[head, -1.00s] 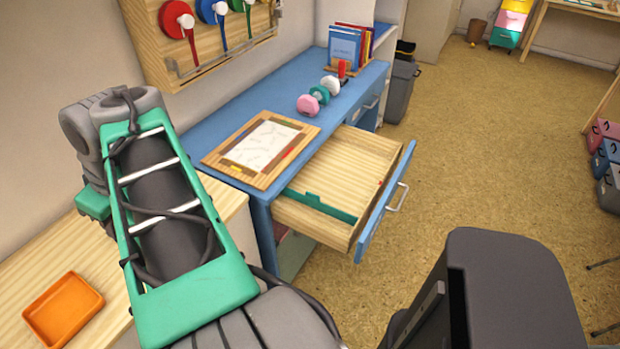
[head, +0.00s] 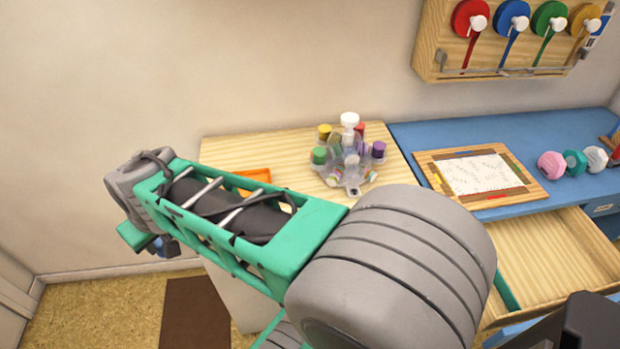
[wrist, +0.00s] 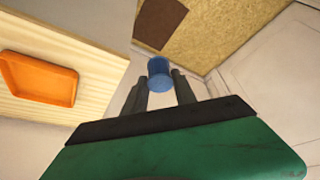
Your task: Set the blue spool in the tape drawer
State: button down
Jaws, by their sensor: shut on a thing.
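The blue spool (wrist: 158,88) is a small blue cylinder at the fingertips in the wrist view. My gripper (wrist: 160,76) is shut on it and holds it off any surface. In the head view my arm reaches left, away from the desk, and its end is mostly hidden behind the arm. The open wooden drawer (head: 550,255) of the blue desk is at the right edge of the head view, partly hidden by my arm and a dark part at the bottom.
A wooden cabinet top (head: 260,148) holds an orange tray (head: 255,174) and a clear carousel (head: 352,176) with coloured bottles. A framed paper (head: 483,173) and several coloured rollers lie on the blue desk (head: 450,133). A wall rack (head: 432,50) holds coloured reels. Open floor is at lower left.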

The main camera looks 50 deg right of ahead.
aim_at(548, 266)
jog(key=u, duration=0.65)
jog(key=k, duration=1.45)
jog(key=z, duration=1.2)
